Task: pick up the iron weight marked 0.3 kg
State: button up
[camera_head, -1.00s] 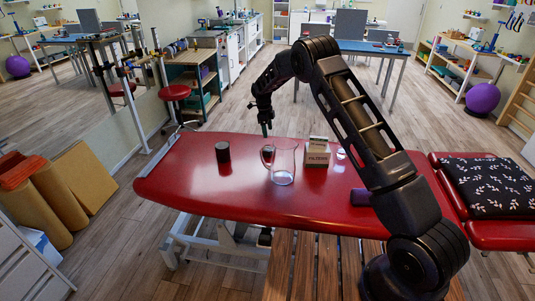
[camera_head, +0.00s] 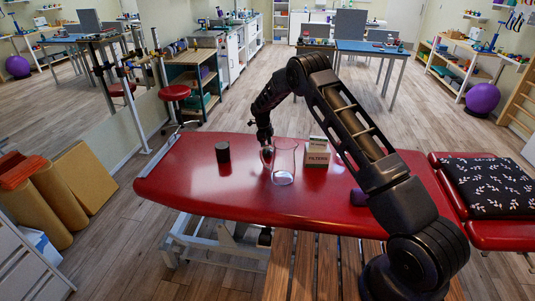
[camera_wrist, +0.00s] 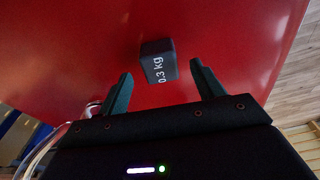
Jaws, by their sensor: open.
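The iron weight marked 0.3 kg (camera_wrist: 158,61) is a small dark block with white lettering on the red table top. In the wrist view it lies just beyond my fingertips, lined up with the gap between them and not touching either. My gripper (camera_wrist: 163,82) is open and empty, one finger to each side of the gap. In the head view my gripper (camera_head: 266,143) points down at the far side of the table, behind the glass jug.
A clear glass jug (camera_head: 284,164) stands close in front of my gripper. The red table's (camera_head: 185,185) left end is clear.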

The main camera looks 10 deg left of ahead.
jog(key=shift+d+f, duration=0.15)
jog(key=shift+f, duration=0.65)
jog(key=shift+d+f, duration=0.1)
jog(key=shift+f, duration=0.65)
jog(key=c, duration=1.3)
jog(key=shift+o, duration=0.2)
jog(key=shift+r, duration=0.1)
